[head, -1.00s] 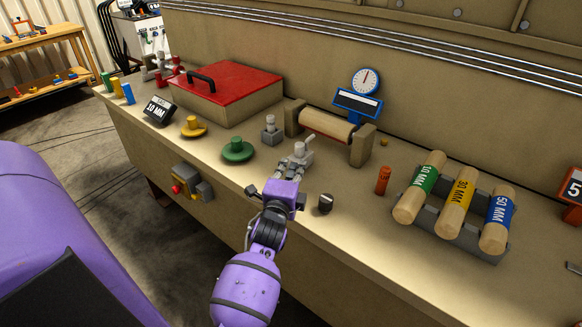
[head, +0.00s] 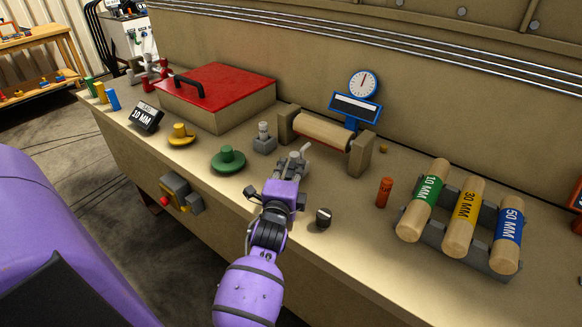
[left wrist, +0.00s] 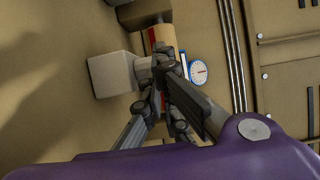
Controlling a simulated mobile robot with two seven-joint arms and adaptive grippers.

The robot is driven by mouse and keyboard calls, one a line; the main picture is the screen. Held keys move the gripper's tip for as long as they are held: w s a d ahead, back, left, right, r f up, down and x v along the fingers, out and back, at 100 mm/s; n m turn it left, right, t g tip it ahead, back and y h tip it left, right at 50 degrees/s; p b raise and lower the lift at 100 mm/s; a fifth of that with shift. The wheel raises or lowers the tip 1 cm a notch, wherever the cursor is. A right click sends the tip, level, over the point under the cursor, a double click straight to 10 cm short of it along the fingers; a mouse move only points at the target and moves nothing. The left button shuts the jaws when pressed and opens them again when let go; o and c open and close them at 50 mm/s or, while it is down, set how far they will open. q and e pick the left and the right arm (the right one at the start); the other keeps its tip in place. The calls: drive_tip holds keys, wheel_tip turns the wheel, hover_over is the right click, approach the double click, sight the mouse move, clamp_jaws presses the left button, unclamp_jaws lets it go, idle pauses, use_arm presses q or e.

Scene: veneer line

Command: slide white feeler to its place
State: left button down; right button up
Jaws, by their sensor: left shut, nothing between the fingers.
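The white feeler appears to be the pale block (left wrist: 112,75) with a short round knob in the left wrist view. It stands on the bench just in front of the roller. In the head view, a pale shape shows at my left fingertips, largely hidden by them. My left gripper (head: 294,164) is shut and empty. Its fingertips, also in the left wrist view (left wrist: 160,78), are right at the knob's side; I cannot tell whether they touch. The roller (head: 323,131) lies between two tan stands behind, with a blue-rimmed dial (head: 363,84) above it. My right gripper is not in view.
A grey block with a peg (head: 264,140) and a green knobbed disc (head: 228,160) stand left of the gripper. A small dark cylinder (head: 323,217), an orange cylinder (head: 384,192) and a rack of labelled rolls (head: 458,212) are right. Bare bench lies between these.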

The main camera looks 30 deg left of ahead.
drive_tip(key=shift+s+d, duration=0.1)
use_arm(q)
drive_tip(key=w, duration=0.5)
drive_tip(key=shift+d+f+b, duration=0.1)
drive_tip(key=shift+d+b, duration=0.1)
drive_tip(key=shift+b, duration=0.15)
drive_tip(key=shift+w, duration=0.1)
drive_tip(key=shift+r, duration=0.2)
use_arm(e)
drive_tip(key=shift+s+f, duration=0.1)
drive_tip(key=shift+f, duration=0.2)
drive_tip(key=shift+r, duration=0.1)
